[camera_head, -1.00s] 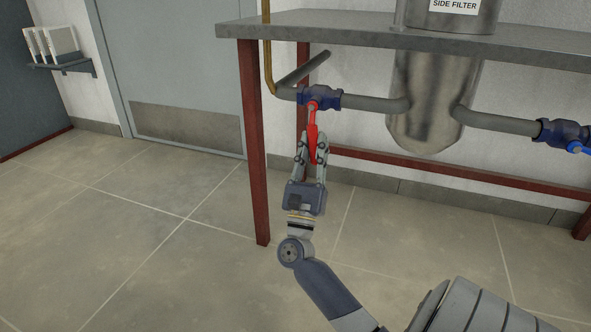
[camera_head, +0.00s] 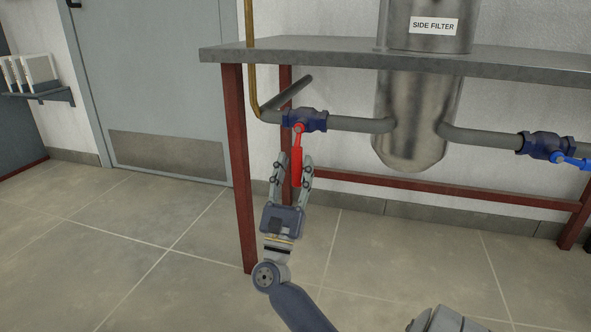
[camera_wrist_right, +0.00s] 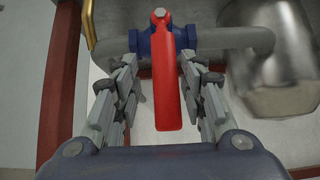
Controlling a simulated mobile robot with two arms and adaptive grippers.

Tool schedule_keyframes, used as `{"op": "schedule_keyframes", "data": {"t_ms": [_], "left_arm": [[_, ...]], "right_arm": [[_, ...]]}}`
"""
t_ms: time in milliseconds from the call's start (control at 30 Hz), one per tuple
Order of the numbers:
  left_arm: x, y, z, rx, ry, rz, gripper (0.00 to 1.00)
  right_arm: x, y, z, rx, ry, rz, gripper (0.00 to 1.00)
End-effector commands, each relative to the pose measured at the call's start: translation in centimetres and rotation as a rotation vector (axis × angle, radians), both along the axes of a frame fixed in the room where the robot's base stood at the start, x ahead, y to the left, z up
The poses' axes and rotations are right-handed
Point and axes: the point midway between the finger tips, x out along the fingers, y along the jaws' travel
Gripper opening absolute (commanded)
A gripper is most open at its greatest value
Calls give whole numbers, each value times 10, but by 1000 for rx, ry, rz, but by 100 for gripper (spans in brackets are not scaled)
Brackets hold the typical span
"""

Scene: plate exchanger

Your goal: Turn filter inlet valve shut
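The red valve handle (camera_head: 297,165) hangs down, crosswise to the pipe, from the blue valve body (camera_head: 313,120) left of the side filter (camera_head: 415,120). My right gripper (camera_head: 293,160) comes up from below with its fingers on either side of the handle. In the right wrist view the red handle (camera_wrist_right: 166,85) runs between the open fingers (camera_wrist_right: 165,75), with a visible gap on both sides. The blue valve body (camera_wrist_right: 148,45) shows behind its top end. My left gripper is not in view.
A second valve with a blue handle (camera_head: 572,160) sits on the pipe right of the filter. The table's red front leg (camera_head: 238,170) stands just left of my right gripper. The grey tabletop (camera_head: 320,54) is above the pipe. Floor at left is clear.

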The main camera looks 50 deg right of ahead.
Motion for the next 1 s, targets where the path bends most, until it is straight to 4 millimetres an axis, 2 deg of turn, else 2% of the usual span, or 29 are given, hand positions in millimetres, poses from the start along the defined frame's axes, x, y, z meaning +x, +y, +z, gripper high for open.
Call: {"op": "schedule_keyframes", "data": {"t_ms": [267,367,800,1000], "left_arm": [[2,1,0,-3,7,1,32],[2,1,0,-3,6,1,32],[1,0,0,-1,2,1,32],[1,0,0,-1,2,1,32]], "right_arm": [[-2,-1,1,0,-2,-5,41],[-1,-1,8,0,-6,-4,41],[-1,0,85,2,-7,-3,41],[0,0,99,1,-2,-2,41]]}}
